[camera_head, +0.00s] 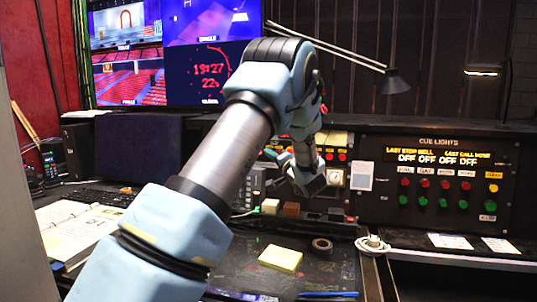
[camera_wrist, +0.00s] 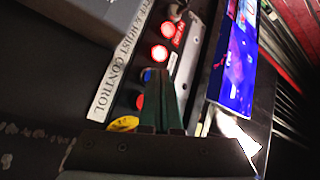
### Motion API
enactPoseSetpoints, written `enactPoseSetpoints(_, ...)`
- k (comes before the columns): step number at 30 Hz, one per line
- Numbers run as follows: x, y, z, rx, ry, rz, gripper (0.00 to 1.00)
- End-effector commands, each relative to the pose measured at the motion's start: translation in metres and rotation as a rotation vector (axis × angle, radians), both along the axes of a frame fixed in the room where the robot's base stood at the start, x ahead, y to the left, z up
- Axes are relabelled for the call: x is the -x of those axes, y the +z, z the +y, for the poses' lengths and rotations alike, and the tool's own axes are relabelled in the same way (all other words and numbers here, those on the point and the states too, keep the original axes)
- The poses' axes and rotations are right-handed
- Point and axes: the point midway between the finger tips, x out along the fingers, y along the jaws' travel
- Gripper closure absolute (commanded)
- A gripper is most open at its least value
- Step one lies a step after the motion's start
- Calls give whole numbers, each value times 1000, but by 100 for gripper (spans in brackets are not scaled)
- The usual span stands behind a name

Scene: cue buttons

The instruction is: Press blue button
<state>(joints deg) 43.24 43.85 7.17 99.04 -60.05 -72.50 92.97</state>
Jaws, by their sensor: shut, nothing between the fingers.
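The blue button (camera_wrist: 147,75) shows in the wrist view on a dark panel labelled "HOIST CONTROL" (camera_wrist: 118,70). It sits in a row between a lit red button (camera_wrist: 159,52) and a darker red button (camera_wrist: 140,102). My gripper (camera_wrist: 160,76) is shut and empty, its fingertips right beside the blue button and partly overlapping its edge. I cannot tell whether they touch it. In the head view my gripper (camera_head: 308,182) hangs over the console, and my arm hides part of the panel behind it. I cannot make out the blue button there.
More lit red buttons (camera_wrist: 167,29) and a yellow one (camera_wrist: 124,124) share the row. A cue lights panel (camera_head: 438,180) stands to the right. Yellow notes (camera_head: 280,258), an open binder (camera_head: 75,232) and a lamp (camera_head: 393,82) are near. Screens (camera_head: 170,50) stand behind.

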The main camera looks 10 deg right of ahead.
Motion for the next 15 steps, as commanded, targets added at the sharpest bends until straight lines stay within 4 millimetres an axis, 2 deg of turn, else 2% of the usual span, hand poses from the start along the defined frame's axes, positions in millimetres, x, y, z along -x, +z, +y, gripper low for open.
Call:
enactPoseSetpoints(8,1,1,0,1,-1,-1,100)
enactPoseSetpoints(15,10,3,4,-1,-1,1,100)
